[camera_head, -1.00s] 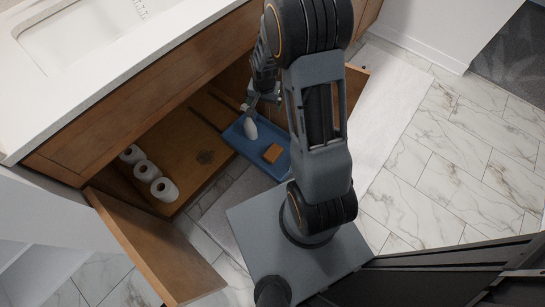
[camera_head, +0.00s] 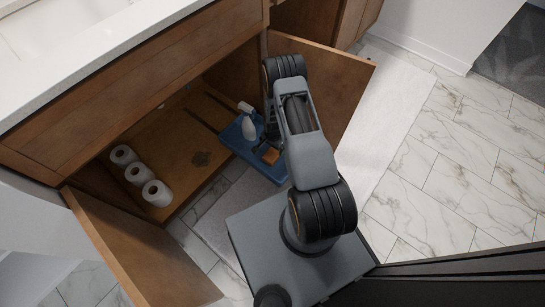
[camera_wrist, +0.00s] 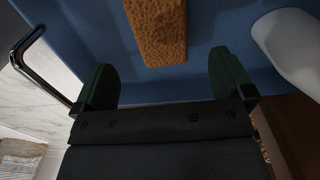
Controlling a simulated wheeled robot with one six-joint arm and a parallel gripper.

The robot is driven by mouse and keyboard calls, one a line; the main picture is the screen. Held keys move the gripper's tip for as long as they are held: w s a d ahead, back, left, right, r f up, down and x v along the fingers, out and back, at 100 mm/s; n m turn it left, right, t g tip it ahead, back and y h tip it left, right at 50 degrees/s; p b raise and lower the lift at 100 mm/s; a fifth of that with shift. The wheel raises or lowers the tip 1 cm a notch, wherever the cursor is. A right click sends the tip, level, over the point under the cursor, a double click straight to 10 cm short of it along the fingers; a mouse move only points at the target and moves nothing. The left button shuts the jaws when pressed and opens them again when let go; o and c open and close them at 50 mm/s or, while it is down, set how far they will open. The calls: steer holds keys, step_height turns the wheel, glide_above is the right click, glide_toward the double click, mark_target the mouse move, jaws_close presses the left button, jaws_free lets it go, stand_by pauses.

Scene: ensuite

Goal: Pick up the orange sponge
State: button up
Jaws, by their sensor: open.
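The orange sponge (camera_wrist: 158,30) lies in a blue tray (camera_wrist: 215,22). In the wrist view it sits ahead of my open gripper (camera_wrist: 165,78), between the lines of the two green fingers and apart from them. The jaws are empty. In the head view the sponge (camera_head: 269,155) is partly hidden by my arm, and the tray (camera_head: 262,170) shows at the front of the open cabinet. My gripper is hidden behind my arm links in the head view.
A white spray bottle (camera_head: 248,128) stands in the tray beside the sponge; its white body (camera_wrist: 292,45) is right of my gripper in the wrist view. Three white rolls (camera_head: 139,174) stand in the cabinet at left. Open cabinet doors (camera_head: 140,250) (camera_head: 325,85) flank the opening.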

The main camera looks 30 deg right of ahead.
mark_target(273, 153)
steer(key=shift+f+b, duration=1.6)
steer(key=shift+f, duration=1.95)
steer(key=c, duration=1)
steer(key=shift+r, duration=0.15)
step_height(273, 153, up, 4)
steer(key=p, duration=0.2)
steer(key=shift+s+p, duration=0.1)
steer(key=shift+p, duration=0.25)
steer(key=s+r+p, duration=0.5)
steer(key=s+r, duration=0.3)
steer(key=s, duration=0.5)
steer(key=shift+s+a+r+p, duration=0.3)
steer(key=shift+s+a+r, duration=0.1)
